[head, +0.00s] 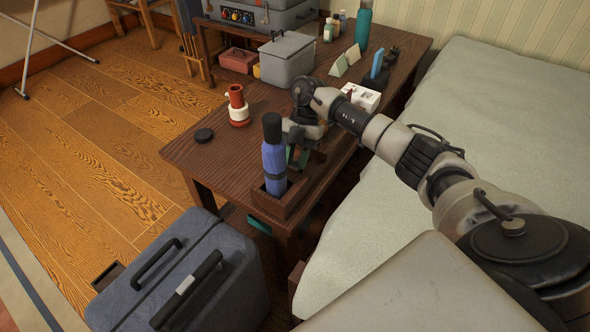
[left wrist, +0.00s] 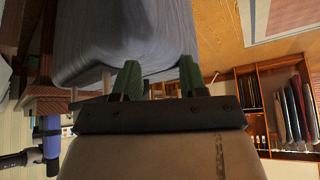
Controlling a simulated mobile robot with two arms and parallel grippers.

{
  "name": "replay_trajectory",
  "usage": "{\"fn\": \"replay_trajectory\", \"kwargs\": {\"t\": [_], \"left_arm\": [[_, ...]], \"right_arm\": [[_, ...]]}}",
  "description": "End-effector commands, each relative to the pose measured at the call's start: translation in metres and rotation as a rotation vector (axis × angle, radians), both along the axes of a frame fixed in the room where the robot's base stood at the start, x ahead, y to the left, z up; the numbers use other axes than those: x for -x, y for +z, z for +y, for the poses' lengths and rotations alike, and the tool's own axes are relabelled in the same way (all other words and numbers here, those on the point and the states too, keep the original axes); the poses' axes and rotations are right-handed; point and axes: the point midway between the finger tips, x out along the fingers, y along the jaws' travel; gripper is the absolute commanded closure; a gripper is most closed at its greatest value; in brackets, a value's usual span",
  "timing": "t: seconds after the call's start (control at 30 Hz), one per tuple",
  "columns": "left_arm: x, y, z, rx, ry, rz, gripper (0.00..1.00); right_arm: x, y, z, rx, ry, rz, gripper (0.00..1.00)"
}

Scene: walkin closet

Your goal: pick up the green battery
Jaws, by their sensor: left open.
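I cannot clearly make out a green battery. In the head view a small green piece (head: 260,225) shows at the near end of the table, below a dark wooden tray (head: 297,192); I cannot tell what it is. My right gripper (head: 297,157) points down at the tray, just behind a blue bottle with a black cap (head: 274,168). Its green fingers are partly hidden by the bottle, and I cannot tell whether anything is between them. My left gripper (left wrist: 160,78) is open, with green fingers apart and nothing seen held, close to a grey suitcase (left wrist: 125,35).
The grey suitcase (head: 180,275) stands by the dark wooden table (head: 215,160). A bed (head: 480,120) lies to the right.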

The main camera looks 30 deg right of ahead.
Motion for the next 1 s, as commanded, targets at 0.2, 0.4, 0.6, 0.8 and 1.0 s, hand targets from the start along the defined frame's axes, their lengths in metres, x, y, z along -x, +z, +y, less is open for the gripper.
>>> {"fn": "replay_trajectory", "kwargs": {"t": [0.2,0.4,0.6,0.8,1.0], "left_arm": [[0.000,0.000,0.000,0.000,0.000,0.000,0.57],[0.000,0.001,0.000,0.000,0.000,0.000,0.57],[0.011,-0.003,0.004,-0.014,0.007,0.069,0.57],[0.036,-0.004,0.012,-0.045,0.019,0.220,0.57],[0.043,0.000,0.014,-0.054,0.022,0.263,0.57]], "right_arm": [[0.000,0.000,0.000,0.000,0.000,0.000,0.97],[0.000,0.001,0.000,0.000,0.000,0.000,0.98],[0.000,0.010,0.000,0.000,0.001,-0.002,0.98],[-0.001,0.037,-0.001,0.001,-0.001,-0.004,0.98],[-0.019,0.061,0.024,-0.002,0.003,-0.004,0.98]]}}
